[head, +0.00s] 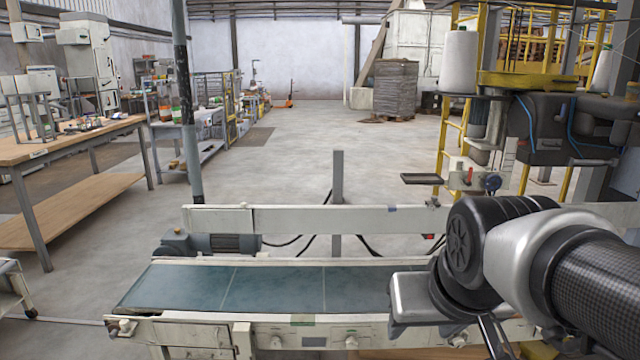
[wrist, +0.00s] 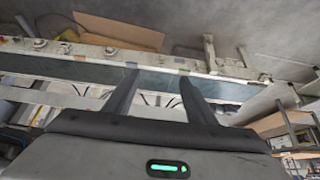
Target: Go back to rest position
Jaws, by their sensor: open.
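My gripper (wrist: 158,80) shows in the wrist view with its two dark fingers apart and nothing between them. The fingers appear over the conveyor, whose belt (wrist: 80,72) crosses that view; I cannot tell how far above it they are. In the head view my arm comes in from the right and bends down over the right end of the conveyor.
A pale guard rail (head: 330,219) runs along the conveyor's far side, with a grey motor (head: 215,244) at its left. A wooden workbench (head: 70,148) stands at the left. Bagging machinery and a yellow frame (head: 447,150) stand at the right. The floor (head: 300,140) beyond is open.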

